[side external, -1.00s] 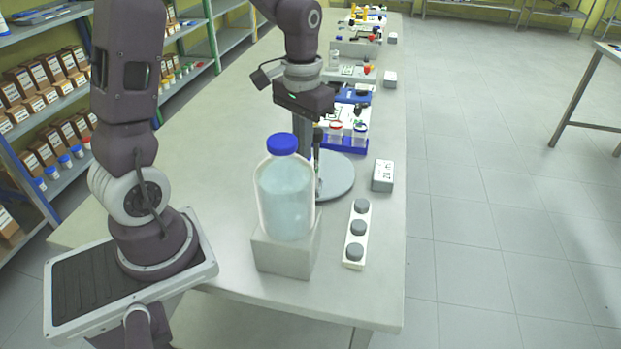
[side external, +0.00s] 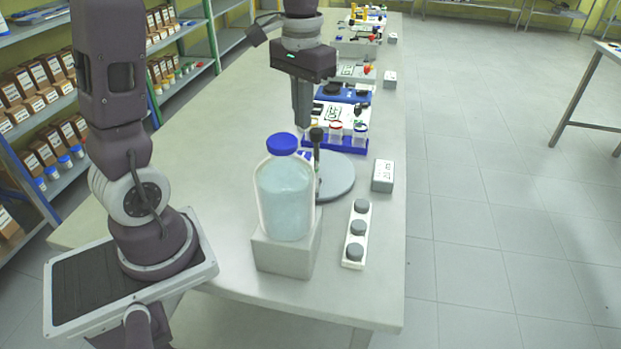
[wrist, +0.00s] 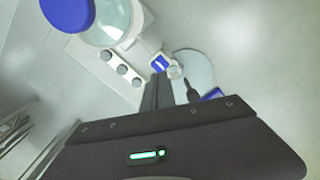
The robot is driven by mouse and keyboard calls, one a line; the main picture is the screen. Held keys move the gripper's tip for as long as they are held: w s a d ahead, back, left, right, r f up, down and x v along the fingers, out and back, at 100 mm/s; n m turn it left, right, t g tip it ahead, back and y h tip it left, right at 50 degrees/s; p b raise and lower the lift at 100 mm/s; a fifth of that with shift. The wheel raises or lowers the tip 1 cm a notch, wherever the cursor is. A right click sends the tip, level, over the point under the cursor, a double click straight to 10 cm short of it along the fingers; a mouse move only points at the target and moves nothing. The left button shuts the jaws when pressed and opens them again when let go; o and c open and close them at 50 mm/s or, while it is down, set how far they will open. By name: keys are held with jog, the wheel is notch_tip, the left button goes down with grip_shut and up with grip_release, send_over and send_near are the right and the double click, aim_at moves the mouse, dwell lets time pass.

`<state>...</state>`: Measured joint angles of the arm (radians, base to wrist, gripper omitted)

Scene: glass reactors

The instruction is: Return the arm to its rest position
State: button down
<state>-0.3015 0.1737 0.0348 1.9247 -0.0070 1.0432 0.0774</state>
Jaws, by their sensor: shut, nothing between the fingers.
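My gripper (side external: 301,115) is shut and empty. It points down above the bench, behind the large bottle in the side external view. Its fingers also show in the wrist view (wrist: 156,92). My arm rises from its base at the left edge of the bench.
A large blue-capped bottle (side external: 285,195) stands on a grey block (side external: 287,246) near the front. A round grey plate (side external: 338,178) with a dark upright part lies behind it. A strip with grey knobs (side external: 357,232) and a small white box (side external: 383,175) are right. A blue rack (side external: 350,146) stands behind. The bench's left side is clear.

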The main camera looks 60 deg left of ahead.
jog(key=s+d+r+t, duration=0.1)
jog(key=s+d, duration=0.1)
jog(key=s, duration=0.1)
jog(key=s+d+r+m+t, duration=0.1)
jog(key=s+d+r, duration=0.1)
jog(key=s+d+r+t, duration=0.1)
jog(key=s+d+r, duration=0.1)
jog(key=s+d, duration=0.1)
jog(key=shift+s+r+m, duration=0.2)
jog(key=shift+s+m, duration=0.1)
jog(key=s+d+m+t, duration=0.1)
jog(key=s+d+t, duration=0.1)
jog(key=s, duration=0.5)
jog(key=shift+s+d+f+t, duration=0.25)
jog(key=shift+d+f+t, duration=0.05)
jog(key=shift+d, duration=0.4)
